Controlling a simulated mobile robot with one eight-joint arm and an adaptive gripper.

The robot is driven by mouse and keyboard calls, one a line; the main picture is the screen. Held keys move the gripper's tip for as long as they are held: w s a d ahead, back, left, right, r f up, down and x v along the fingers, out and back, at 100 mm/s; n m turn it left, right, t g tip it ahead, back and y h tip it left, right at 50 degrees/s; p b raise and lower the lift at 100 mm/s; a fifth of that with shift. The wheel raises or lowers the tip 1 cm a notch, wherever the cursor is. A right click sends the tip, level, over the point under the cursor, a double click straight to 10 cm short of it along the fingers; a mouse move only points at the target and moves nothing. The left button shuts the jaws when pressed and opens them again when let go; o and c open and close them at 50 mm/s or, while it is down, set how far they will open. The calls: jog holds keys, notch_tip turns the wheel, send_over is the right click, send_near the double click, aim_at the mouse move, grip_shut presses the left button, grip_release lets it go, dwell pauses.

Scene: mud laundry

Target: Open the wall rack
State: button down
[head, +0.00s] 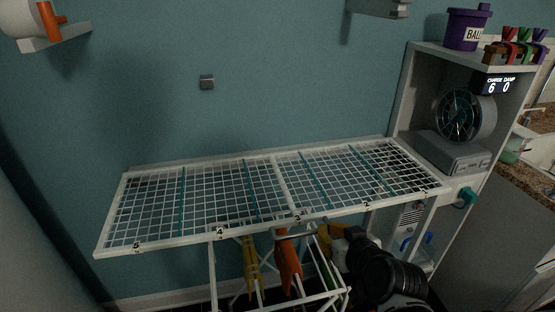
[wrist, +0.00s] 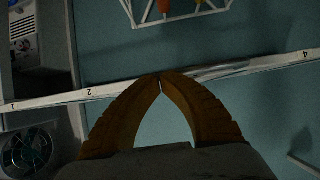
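The wall rack (head: 282,180) is a white wire-mesh frame with teal bars, standing out from the wall roughly level. Its front rail (head: 180,238) carries number marks. My gripper (head: 326,233) has yellow-brown fingers and is just below this front rail, between the marks 3 and 2. In the wrist view the gripper's fingertips (wrist: 161,80) meet at or just in front of the rail (wrist: 120,88), with nothing visible between them. I cannot tell whether they touch the rail. A thin grey bar (wrist: 222,72) runs along the rail beside the tips.
Below the rack is a white frame (head: 325,297) with orange and yellow items (head: 288,263). A cabinet (head: 402,92) with a fan (head: 462,115) stands at the right, a purple bucket (head: 464,30) on top.

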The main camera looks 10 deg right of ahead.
notch_tip(320, 180, up, 10)
jog(key=s+a+f+g, duration=0.5)
jog(key=s, duration=0.3)
jog(key=shift+s+a, duration=0.15)
jog(key=shift+s, duration=0.25)
jog(key=shift+f, duration=0.1)
dwell(0.9)
